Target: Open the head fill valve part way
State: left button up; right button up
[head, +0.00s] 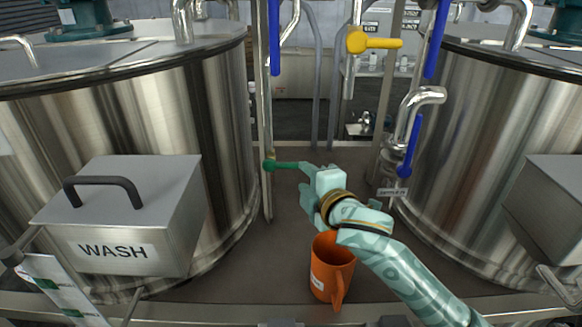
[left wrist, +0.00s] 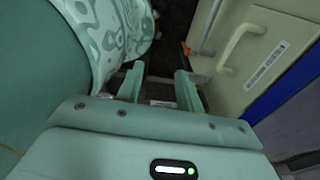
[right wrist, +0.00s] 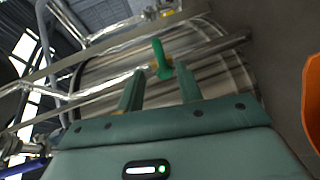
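A green lever handle (head: 287,165) sits on a thin vertical pipe between the two tanks and points right, toward my right gripper. In the right wrist view the green handle (right wrist: 162,60) shows just beyond and between the fingertips. My right gripper (head: 306,185) is open; its fingers (right wrist: 160,88) are apart, and I see no grip on the handle. I cannot read a label that names the head fill valve. My left gripper (left wrist: 160,85) is out of the head view; in its wrist view it is open with nothing held between the fingers.
A yellow lever (head: 375,42) and several blue levers (head: 409,150) are on other pipes. An orange mug (head: 331,268) stands below my right wrist. A WASH box (head: 120,215) fronts the left tank (head: 225,110); the right tank (head: 470,130) has another box (head: 550,205).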

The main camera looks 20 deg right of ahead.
aim_at(294, 167)
jog(key=b+x, duration=0.1)
jog(key=x, duration=0.7)
jog(key=shift+w+f, duration=0.1)
jog(key=shift+w, duration=0.1)
grip_shut()
